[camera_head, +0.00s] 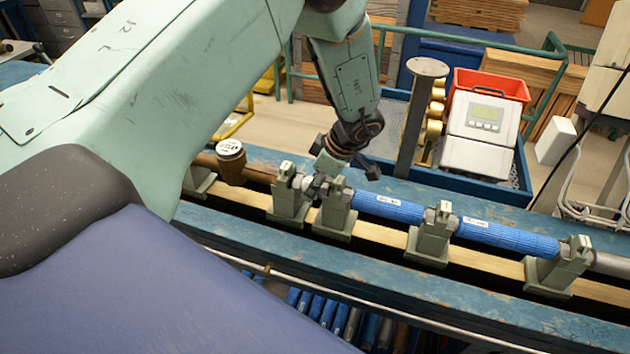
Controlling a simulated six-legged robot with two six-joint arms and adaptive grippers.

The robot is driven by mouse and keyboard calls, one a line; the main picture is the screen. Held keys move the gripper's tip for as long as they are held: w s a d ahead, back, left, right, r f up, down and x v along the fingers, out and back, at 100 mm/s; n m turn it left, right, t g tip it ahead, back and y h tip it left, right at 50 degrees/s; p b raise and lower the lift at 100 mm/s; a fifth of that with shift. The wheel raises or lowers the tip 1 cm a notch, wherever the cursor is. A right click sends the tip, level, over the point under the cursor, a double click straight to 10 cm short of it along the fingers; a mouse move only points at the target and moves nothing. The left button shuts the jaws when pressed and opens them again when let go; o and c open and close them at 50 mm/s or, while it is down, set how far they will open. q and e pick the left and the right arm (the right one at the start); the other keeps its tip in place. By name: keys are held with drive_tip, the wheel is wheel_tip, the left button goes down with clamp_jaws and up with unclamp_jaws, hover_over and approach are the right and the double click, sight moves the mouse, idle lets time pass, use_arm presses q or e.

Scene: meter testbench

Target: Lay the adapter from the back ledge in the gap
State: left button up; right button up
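My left arm comes in from the left and reaches over the bench. Its dark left gripper (335,168) points down at the row of green clamp stands, close to the two stands at the left (288,205) and (336,218). A small grey metal piece (311,186), possibly the adapter, shows in the narrow gap between these stands, beneath the gripper. I cannot tell whether the fingers grip it or how far they are apart, as their tips are small and merge with it. The back ledge (450,186) is blue, and no separate adapter shows on its visible part. My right gripper is not in view.
A brass meter (231,162) sits in the line left of the stands. Blue cylinders (388,207) and (507,237) lie between the stands to the right. My arm hides the left side.

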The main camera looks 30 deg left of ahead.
sight(308, 179)
use_arm(q)
drive_tip(key=o, duration=1.5)
drive_tip(key=shift+f, duration=0.1)
wheel_tip(308, 179, up, 2)
drive_tip(key=p, duration=0.2)
drive_tip(key=shift+r+p, duration=0.2)
drive_tip(key=shift+p, duration=0.15)
drive_tip(key=shift+r+p, duration=0.85)
drive_tip(key=shift+r, duration=2.5)
